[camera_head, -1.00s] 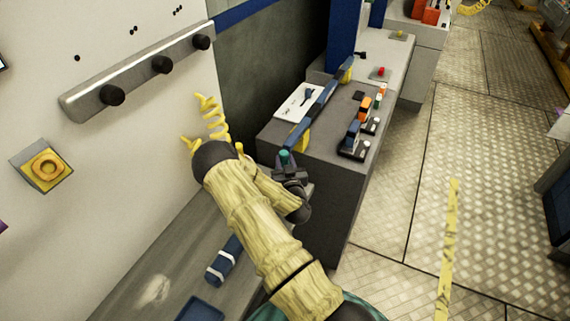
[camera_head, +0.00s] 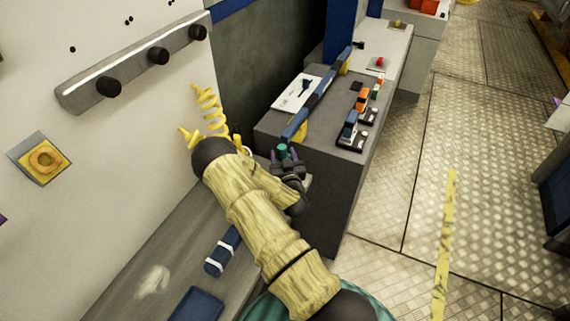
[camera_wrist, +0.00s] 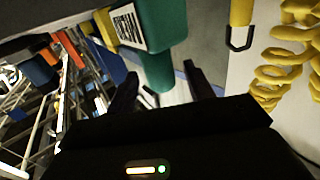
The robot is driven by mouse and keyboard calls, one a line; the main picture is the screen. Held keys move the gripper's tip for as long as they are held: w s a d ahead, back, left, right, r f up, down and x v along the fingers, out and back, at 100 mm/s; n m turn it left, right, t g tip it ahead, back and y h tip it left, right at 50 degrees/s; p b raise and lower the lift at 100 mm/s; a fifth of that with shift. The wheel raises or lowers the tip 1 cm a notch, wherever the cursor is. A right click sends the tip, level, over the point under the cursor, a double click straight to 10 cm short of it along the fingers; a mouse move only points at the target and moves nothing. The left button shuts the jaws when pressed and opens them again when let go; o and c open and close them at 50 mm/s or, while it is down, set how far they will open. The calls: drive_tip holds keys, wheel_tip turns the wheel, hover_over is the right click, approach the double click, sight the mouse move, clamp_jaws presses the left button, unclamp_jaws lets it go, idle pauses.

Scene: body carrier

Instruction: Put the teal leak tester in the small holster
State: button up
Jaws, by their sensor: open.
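The teal leak tester (camera_wrist: 160,25) fills the upper middle of the wrist view. It has a white barcode label and a rounded lower part that hangs down between my fingers. In the head view only its small teal end (camera_head: 282,149) shows at the near end of the console. My gripper (camera_head: 287,160) is open there, with one finger on each side of the tester. I cannot tell which holder is the small holster.
The grey console (camera_head: 318,196) carries a blue rail (camera_head: 322,104), a white card (camera_head: 297,91) and several colored tools in holders. A yellow coiled cord (camera_head: 209,104) hangs by the wall. A blue cylinder (camera_head: 222,251) lies on the lower bench.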

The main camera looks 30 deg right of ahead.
drive_tip(key=shift+s, duration=0.3)
drive_tip(key=b+v, duration=0.3)
drive_tip(key=v, duration=0.8)
drive_tip(key=shift+s, duration=0.2)
drive_tip(key=shift+w+r, duration=0.1)
